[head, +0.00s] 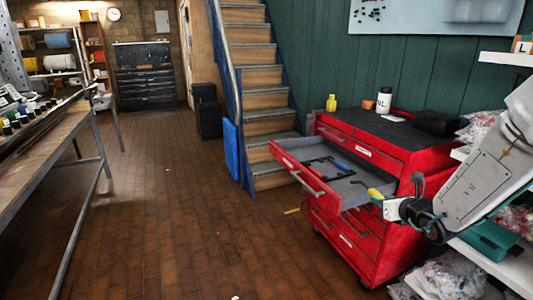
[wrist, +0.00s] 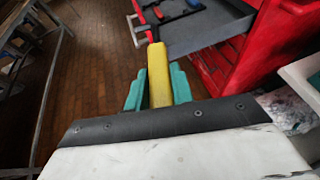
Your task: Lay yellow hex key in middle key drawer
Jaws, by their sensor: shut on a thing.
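My gripper (wrist: 159,88) is shut on the yellow handle of the hex key (wrist: 158,65), between its teal fingers. In the head view the yellow hex key (head: 375,194) is by the right side of the open drawer (head: 352,199), near its rim. The drawer is pulled out of the red cabinet and has a grey floor. Inside lie dark-shafted keys, one with a blue handle (head: 341,167). In the wrist view the drawer (wrist: 190,38) is ahead of the held key. I cannot tell whether the key touches the drawer.
The red cabinet (head: 350,226) has shut drawers below; bottles and a black case (head: 438,123) stand on top. A small yellow piece (head: 292,211) lies on the floor. Shelves with bags are at the right, stairs (head: 250,75) behind. The floor to the left is open.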

